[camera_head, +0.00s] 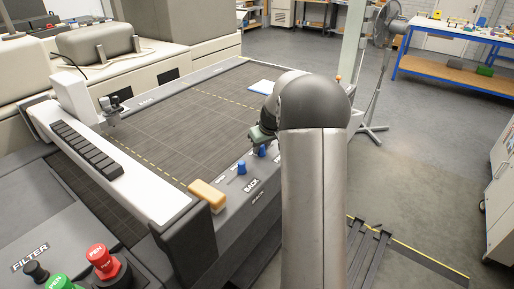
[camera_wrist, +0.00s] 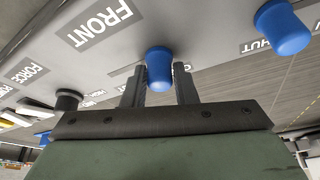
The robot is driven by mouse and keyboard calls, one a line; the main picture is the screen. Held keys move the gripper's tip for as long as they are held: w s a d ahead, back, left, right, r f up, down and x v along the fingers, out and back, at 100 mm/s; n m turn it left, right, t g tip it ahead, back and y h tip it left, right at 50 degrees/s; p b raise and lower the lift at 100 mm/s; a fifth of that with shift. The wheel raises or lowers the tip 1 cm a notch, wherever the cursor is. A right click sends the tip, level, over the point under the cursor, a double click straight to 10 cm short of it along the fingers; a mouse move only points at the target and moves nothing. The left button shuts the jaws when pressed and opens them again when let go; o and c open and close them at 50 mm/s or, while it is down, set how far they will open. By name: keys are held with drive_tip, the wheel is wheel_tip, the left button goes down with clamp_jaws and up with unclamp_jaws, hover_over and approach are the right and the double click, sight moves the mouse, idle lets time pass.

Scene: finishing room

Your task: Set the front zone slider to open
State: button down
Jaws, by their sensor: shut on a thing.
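The front zone slider's blue knob (camera_wrist: 159,70) stands on the grey panel near the FRONT label (camera_wrist: 101,20). My gripper (camera_wrist: 157,82) has one finger on each side of this knob and is shut on it. In the head view my gripper (camera_head: 262,140) is over the grey side rail, partly hidden behind my arm. A blue knob (camera_head: 262,151) shows just below it. A second blue knob (camera_wrist: 282,30) stands to the right in the wrist view, beside a partly hidden label ending in HUT. The front slider's own end labels are mostly hidden by my gripper.
In the head view another blue knob (camera_head: 241,167) stands near the BACK label (camera_head: 251,186), with a tan block (camera_head: 207,196) nearer. A black knob (camera_wrist: 68,100) is close to my gripper's left in the wrist view. The dark table bed (camera_head: 180,110) is mostly clear.

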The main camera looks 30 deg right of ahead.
drive_tip(key=c, duration=1.2)
unclamp_jaws()
drive_tip(key=shift+s+a, duration=0.1)
drive_tip(key=shift+a, duration=0.1)
drive_tip(key=shift+o, duration=0.2)
drive_tip(key=b+v, duration=0.1)
drive_tip(key=v, duration=1.6)
drive_tip(key=shift+r, duration=0.25)
